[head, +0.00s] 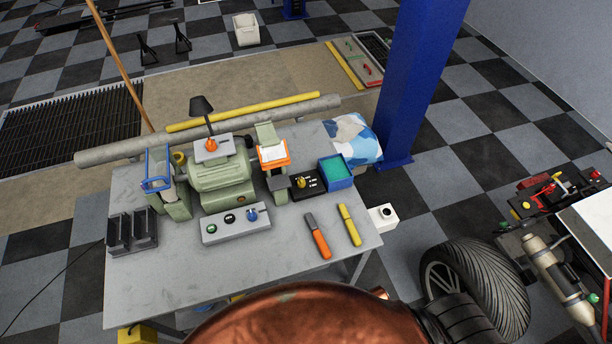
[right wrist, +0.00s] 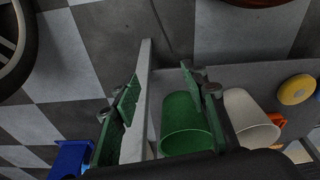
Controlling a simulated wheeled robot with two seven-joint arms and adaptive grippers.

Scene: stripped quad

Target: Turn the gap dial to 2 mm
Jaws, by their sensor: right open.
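A grey control box (head: 236,226) in front of the grinder carries a blue knob (head: 252,216) and two round buttons. In the right wrist view my right gripper (right wrist: 160,88) is open, its green-padded fingers apart with nothing held. My left gripper is not in view.
Beside the panel stands a blue tray (head: 336,183) with a green inside. An orange-handled tool (head: 318,237) and a yellow tool (head: 349,225) lie at the bench's right. A green cup-like thing (right wrist: 186,130) and a whitish one (right wrist: 250,120) show near my right gripper.

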